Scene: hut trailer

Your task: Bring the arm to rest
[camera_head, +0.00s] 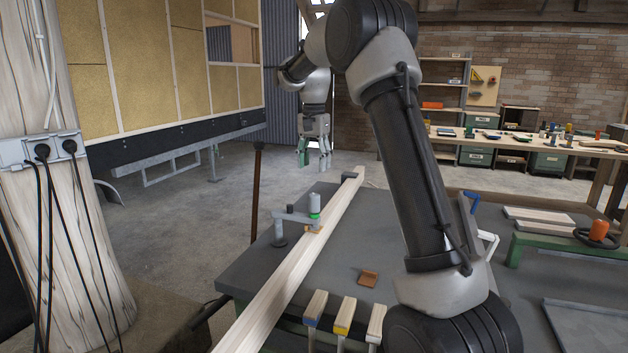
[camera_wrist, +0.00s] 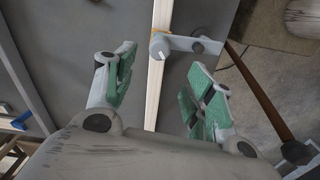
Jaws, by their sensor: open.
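My gripper (camera_head: 315,151) hangs from the raised arm in the head view, fingers pointing down, over the far side of the grey workbench (camera_head: 262,262). In the wrist view my gripper (camera_wrist: 158,95) has its two green-padded fingers spread wide apart. Nothing is between the fingertips. Beyond them lie a long wooden beam (camera_wrist: 157,70) and a grey clamp (camera_wrist: 182,43) with a round knob. In the head view the beam (camera_head: 295,270) lies along the bench, and the clamp (camera_head: 297,218) with a green part sits on it.
Several wooden pieces with coloured ends (camera_head: 343,316) stand at the bench's near edge. A small brown block (camera_head: 368,277) lies on the bench. A brown handle (camera_head: 256,185) rises beside the bench. A timber post with cables (camera_head: 75,230) stands at left. Open floor (camera_head: 180,215) lies behind it.

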